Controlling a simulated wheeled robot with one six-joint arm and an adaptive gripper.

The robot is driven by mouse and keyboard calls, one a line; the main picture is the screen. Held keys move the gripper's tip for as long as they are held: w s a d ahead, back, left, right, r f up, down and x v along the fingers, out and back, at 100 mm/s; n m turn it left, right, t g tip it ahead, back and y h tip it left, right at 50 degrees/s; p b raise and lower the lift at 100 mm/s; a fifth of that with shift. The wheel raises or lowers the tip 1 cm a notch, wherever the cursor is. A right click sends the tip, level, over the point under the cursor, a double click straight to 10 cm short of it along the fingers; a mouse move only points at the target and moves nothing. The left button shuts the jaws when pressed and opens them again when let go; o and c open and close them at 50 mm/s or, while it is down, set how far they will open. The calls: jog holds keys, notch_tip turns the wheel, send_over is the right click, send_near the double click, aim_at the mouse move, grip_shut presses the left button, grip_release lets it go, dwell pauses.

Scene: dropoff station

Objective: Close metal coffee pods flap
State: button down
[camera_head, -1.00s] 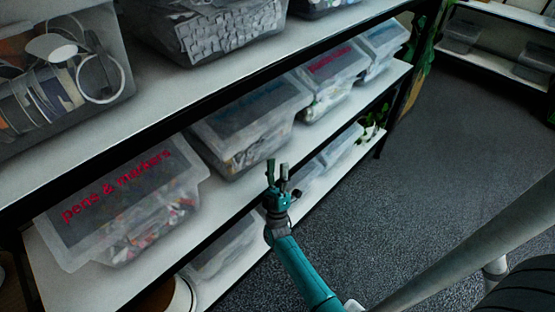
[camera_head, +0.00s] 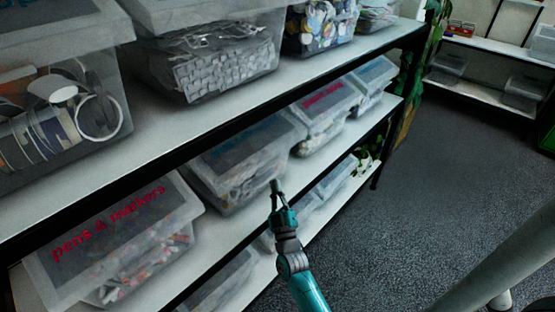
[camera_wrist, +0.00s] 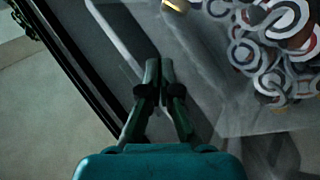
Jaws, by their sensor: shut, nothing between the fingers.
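My gripper (camera_head: 276,187) is shut and empty, its fingertips close in front of a clear box (camera_head: 232,197) on the middle shelf. That box has a lid with blue lettering (camera_head: 248,140) too blurred to read, and pale contents. In the wrist view my gripper (camera_wrist: 160,72) points at a translucent plastic panel, with a clear box holding round, ringed pieces (camera_wrist: 270,35) at the upper right. I cannot tell whether the tips touch the plastic. No label for metal coffee pods is readable, so I cannot tell for sure which box holds them.
A "pens & markers" box (camera_head: 110,240) stands left on the middle shelf (camera_head: 215,238). A red-lettered box (camera_head: 325,108) stands to the right. The top shelf (camera_head: 190,115) overhangs these boxes. Boxes also stand below. Grey carpet (camera_head: 440,190) at the right is clear.

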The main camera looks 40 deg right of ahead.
jog(key=s+a+r+m+g+y, duration=0.3)
jog(key=s+a+r+g+y, duration=0.25)
jog(key=y, duration=0.55)
jog(key=s+d+r+n+g+y, duration=0.1)
jog(key=d+r+n, duration=0.15)
jog(key=r, duration=0.35)
jog(key=s+d+r+n+y, duration=0.1)
jog(key=s+d+r, duration=0.1)
jog(key=d+r, duration=0.35)
send_over(270, 157)
jog(key=s, duration=0.3)
jog(key=f, duration=0.5)
jog(key=shift+w, duration=0.2)
jog(key=shift+f, duration=0.6)
